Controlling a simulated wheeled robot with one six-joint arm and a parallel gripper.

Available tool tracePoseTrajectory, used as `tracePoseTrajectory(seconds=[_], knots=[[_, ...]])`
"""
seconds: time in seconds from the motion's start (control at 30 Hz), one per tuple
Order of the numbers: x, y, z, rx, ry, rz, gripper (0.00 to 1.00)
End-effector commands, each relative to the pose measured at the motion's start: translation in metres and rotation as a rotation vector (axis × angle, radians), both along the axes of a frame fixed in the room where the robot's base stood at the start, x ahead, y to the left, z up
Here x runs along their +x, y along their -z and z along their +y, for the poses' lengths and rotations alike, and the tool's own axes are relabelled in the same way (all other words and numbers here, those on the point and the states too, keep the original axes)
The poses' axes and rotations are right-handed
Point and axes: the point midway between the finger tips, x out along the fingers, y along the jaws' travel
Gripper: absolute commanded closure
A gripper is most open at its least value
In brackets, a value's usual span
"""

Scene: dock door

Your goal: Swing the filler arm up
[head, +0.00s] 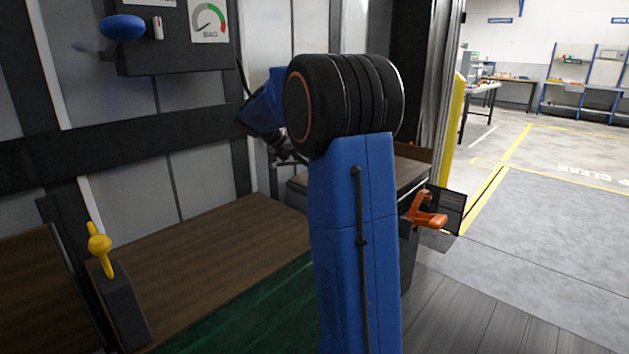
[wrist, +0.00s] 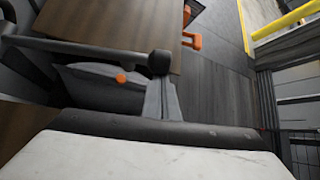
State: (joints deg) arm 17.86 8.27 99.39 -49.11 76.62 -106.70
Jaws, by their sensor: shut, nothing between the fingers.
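In the wrist view a dark bar, which looks like the filler arm (wrist: 85,50), runs from the left edge to a round black knob (wrist: 160,62). It lies roughly level across the picture. My gripper (wrist: 163,88) shows as grey fingers close together, shut and empty. Their tips are at or just below the knob; I cannot tell whether they touch it. A grey, bag-like shape with an orange cap (wrist: 120,78) lies below the bar. In the head view my blue arm hides the filler arm and most of my gripper.
A panel with a gauge (head: 208,20) and a blue knob (head: 123,27) is at upper left. A yellow handle (head: 99,243) stands on a dark post at lower left. An orange clamp (head: 425,214) sits right of my arm. The floor at right is open.

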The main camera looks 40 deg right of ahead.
Motion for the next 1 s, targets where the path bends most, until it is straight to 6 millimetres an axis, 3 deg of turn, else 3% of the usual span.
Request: tracePoseTrajectory(seconds=[0.23, 0.4, 0.7, 1.0], knots=[[0.022, -0.046, 0.002, -0.017, 0.0, 0.208, 1.0], [0.036, -0.07, 0.003, -0.018, -0.002, 0.209, 1.0], [0.054, -0.092, 0.004, -0.025, 0.0, 0.312, 1.0], [0.058, -0.097, 0.004, -0.028, 0.0, 0.345, 1.0]])
